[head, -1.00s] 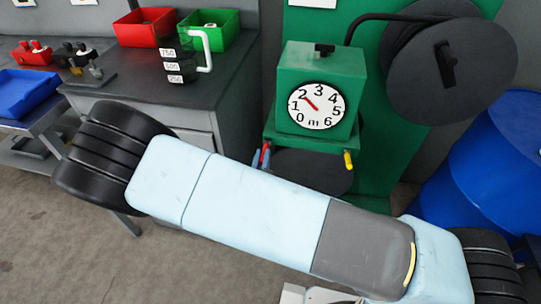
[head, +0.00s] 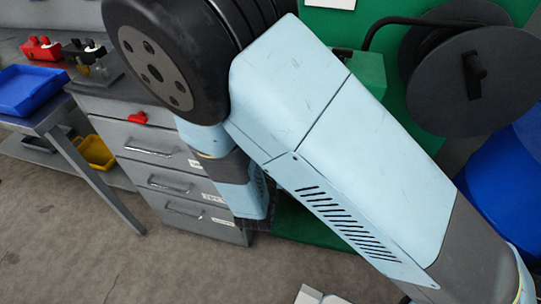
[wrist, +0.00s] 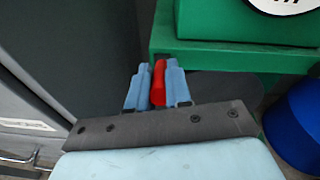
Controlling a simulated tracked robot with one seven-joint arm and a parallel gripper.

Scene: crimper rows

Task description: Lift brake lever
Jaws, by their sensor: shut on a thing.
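In the wrist view, my gripper (wrist: 158,70) has its two blue fingers closed around a red handle (wrist: 158,86), apparently the brake lever. The handle stands between the fingers, with its upper end showing. It is beside the front left corner of a green machine (wrist: 230,58). A piece of the machine's white dial (wrist: 286,4) shows at the top edge. In the head view, my arm covers the gripper, the red handle and most of the machine, leaving part of the green housing (head: 370,72) visible.
A black reel (head: 440,95) stands right of the machine, with a blue drum (head: 512,160) below it. A grey drawer cabinet (head: 150,140) stands left. A blue bin (head: 28,90) is on the left table. Open floor (head: 70,240) lies in front.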

